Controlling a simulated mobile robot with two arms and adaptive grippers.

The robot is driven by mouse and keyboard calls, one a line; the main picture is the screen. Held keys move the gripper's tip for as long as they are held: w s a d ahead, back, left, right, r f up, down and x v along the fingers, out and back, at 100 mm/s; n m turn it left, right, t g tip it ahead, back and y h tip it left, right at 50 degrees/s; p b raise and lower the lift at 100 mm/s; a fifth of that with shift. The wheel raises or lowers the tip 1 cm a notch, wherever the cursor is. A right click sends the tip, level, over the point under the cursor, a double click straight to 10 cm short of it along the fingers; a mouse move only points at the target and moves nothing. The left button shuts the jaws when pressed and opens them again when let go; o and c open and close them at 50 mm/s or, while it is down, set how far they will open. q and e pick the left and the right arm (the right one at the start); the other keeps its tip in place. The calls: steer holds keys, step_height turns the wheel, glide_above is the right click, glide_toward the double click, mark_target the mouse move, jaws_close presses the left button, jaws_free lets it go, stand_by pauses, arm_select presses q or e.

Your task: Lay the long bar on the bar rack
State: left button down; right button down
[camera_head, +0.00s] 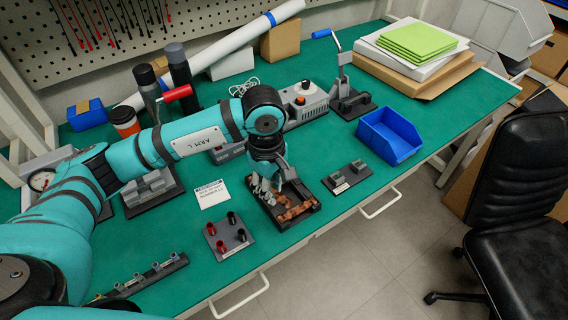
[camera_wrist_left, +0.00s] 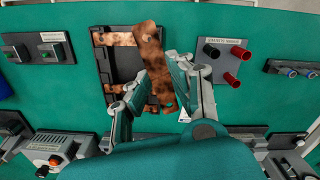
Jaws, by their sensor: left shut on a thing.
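A long copper bar (camera_wrist_left: 152,60) is between the fingers of my left gripper (camera_wrist_left: 158,72), which is shut on it. In the wrist view the bar lies across the right part of a black tray-like rack (camera_wrist_left: 120,68). I cannot tell whether it touches the rack. Other copper pieces (camera_wrist_left: 117,39) show in the rack beside and below the held bar. In the head view my left gripper (camera_head: 266,186) points down over the rack (camera_head: 312,205), and its fingers hide part of the copper. My right gripper is not in view.
A plate with red and black posts (camera_head: 229,236) stands left of the rack, and a small block fixture (camera_head: 347,177) right of it. A blue bin (camera_head: 390,135) is further right. A strip with several pegs (camera_head: 140,276) lies at the lower left.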

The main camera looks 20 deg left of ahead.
arm_select(q)
steer(key=shift+w+d+f+n, duration=0.25)
steer(key=shift+w+f+n, duration=0.95)
steer(key=shift+n, duration=1.2)
steer(key=shift+w+d+f+n, duration=0.3)
steer(key=shift+w+f+n, duration=0.9)
steer(key=shift+n, duration=1.2)
steer(key=shift+w+d+f+n, duration=0.25)
steer(key=shift+w+f+n, duration=0.65)
steer(key=shift+f+n, duration=1.05)
steer(key=shift+r+n, duration=0.25)
steer(key=shift+n, duration=0.2)
steer(key=shift+f+b, duration=0.3)
steer(key=shift+b, duration=0.25)
steer(key=shift+f, duration=0.15)
steer(key=shift+f+b, duration=0.4)
steer(key=shift+b, duration=0.1)
steer(key=c, duration=1.1)
jaws_free()
